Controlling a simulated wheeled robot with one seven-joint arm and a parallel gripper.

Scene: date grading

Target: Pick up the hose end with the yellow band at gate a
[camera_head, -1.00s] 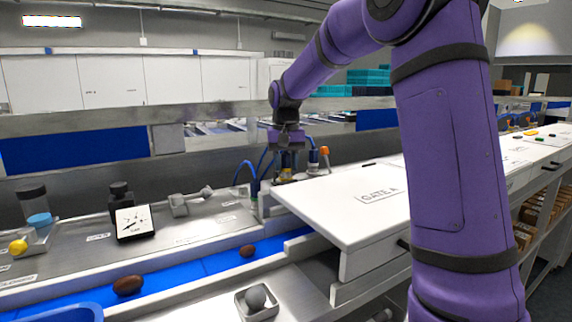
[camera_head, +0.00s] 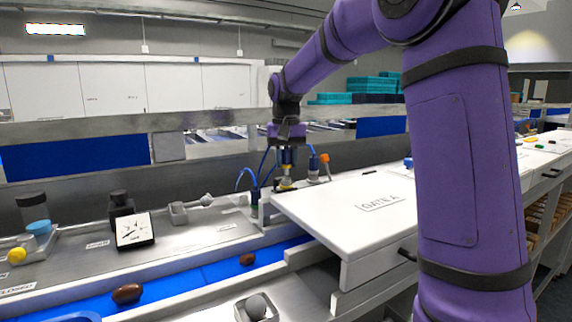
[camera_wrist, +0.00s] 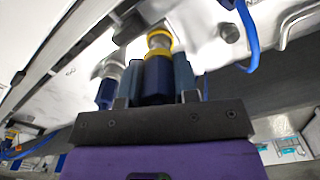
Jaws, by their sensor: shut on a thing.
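My gripper (camera_head: 287,168) is beyond the back left corner of the white GATE A board (camera_head: 335,205). It is shut on a dark blue hose end with a yellow band (camera_head: 287,171). In the wrist view, the blue body of the hose end (camera_wrist: 158,82) sits between my two fingers (camera_wrist: 159,72), with the yellow band and a pale metal tip beyond them. Whether the tip is clear of the surface below is hard to tell.
A second blue fitting (camera_head: 314,164) with an orange part stands close to the right of my gripper. Thin blue hose (camera_head: 245,180) loops on the left. A dial gauge (camera_head: 134,230) and a blue belt (camera_head: 205,275) with brown dates lie to the left.

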